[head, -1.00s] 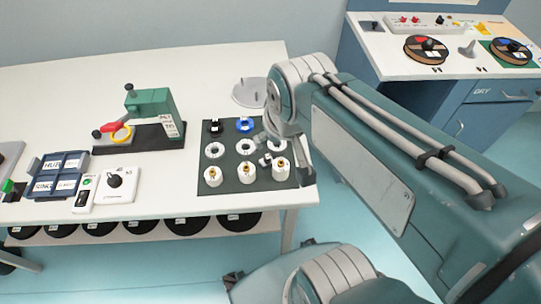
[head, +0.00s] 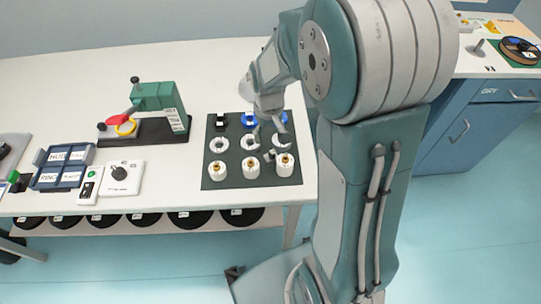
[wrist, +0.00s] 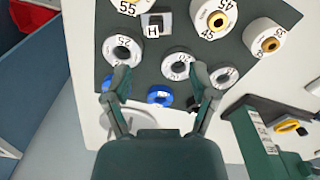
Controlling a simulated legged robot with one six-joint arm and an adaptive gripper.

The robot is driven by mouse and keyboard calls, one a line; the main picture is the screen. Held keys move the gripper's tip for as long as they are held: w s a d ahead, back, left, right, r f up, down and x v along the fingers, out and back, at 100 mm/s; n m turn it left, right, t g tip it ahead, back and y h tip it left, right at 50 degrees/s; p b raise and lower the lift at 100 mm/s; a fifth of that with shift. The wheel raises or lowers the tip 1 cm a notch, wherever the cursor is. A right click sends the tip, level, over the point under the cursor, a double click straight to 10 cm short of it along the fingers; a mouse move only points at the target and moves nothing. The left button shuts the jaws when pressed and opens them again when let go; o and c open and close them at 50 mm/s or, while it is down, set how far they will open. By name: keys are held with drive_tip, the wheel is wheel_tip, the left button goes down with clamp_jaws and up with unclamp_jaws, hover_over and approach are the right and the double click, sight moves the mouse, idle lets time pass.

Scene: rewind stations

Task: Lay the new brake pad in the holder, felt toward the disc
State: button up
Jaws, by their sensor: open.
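My gripper (head: 270,132) is open and empty over the dark mat (head: 212,178) on the white bench. In the wrist view, my open fingers (wrist: 160,80) point at the mat, with a blue ring (wrist: 160,95) and a white numbered ring (wrist: 177,66) showing between or near them. A small grey block with a pale face marked H (wrist: 153,28) lies among the rolls, beyond the fingertips and apart from them. I cannot tell whether this block is the brake pad. I cannot make out the felt, holder or disc.
White rolls with brass centres (head: 217,171) line the mat's near edge. To the left stand a green press (head: 158,97) with a red handle, blue labelled bins (head: 62,165) and a switch box (head: 122,178). A blue cabinet (head: 490,120) carrying reels stands at right.

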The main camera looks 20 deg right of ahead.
sight(271, 153)
wheel_tip(271, 153, down, 5)
drive_tip(key=shift+r, duration=0.2)
drive_tip(key=f, duration=0.5)
drive_tip(key=shift+s+d+f, duration=0.1)
drive_tip(key=shift+s+d, duration=0.1)
drive_tip(key=shift+s, duration=0.1)
drive_tip(key=c, duration=1)
wheel_tip(271, 153, up, 10)
